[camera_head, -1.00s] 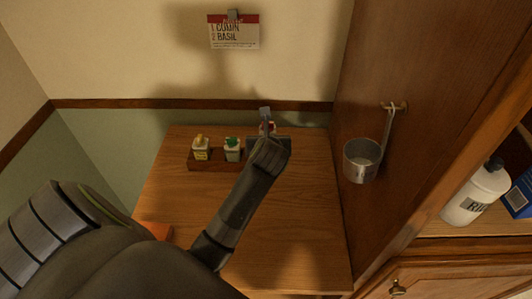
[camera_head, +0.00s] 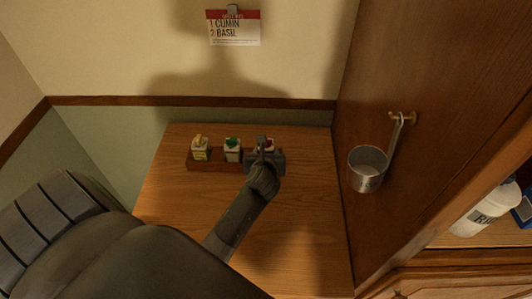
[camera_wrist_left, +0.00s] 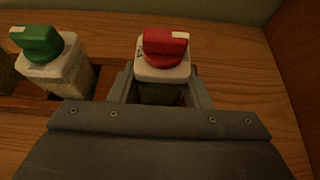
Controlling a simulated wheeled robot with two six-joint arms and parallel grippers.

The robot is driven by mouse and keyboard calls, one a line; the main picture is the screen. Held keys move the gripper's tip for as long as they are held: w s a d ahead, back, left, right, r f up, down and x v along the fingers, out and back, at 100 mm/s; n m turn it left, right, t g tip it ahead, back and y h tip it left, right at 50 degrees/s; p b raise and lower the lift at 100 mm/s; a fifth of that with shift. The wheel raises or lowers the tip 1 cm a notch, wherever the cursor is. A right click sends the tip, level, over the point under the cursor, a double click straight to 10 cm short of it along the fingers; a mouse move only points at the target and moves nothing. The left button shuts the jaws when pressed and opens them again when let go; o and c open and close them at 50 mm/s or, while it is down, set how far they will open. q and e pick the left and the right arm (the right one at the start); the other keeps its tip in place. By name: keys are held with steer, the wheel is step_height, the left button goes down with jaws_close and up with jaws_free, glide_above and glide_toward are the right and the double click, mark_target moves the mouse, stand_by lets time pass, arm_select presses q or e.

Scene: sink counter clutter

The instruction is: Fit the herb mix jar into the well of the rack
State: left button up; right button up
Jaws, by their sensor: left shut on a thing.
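The wooden rack (camera_head: 205,166) lies on the small table near the wall. A yellow-capped jar (camera_head: 200,148) and a green-capped jar (camera_head: 233,149) stand in its left and middle parts. My left gripper (camera_head: 264,148) is at the rack's right end, shut on a red-capped jar (camera_wrist_left: 163,58), which looks like the herb mix jar; its label is unreadable. In the wrist view this jar is upright between the fingers, beside the green-capped jar (camera_wrist_left: 57,62). The gripper hides the jar's base and the right well, so I cannot tell whether it is seated. My right gripper is out of view.
A metal cup (camera_head: 367,170) hangs from a hook on the wooden cabinet side at right. A white bottle (camera_head: 485,210) stands on a shelf farther right. A recipe card (camera_head: 234,28) hangs on the wall. The front of the tabletop (camera_head: 300,235) is clear.

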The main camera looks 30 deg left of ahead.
arm_select(q)
steer(key=shift+f, duration=0.1)
steer(key=o, duration=1.1)
steer(key=shift+f, duration=0.1)
steer(key=shift+c, duration=0.2)
steer(key=shift+o, duration=0.4)
steer(key=shift+r, duration=0.2)
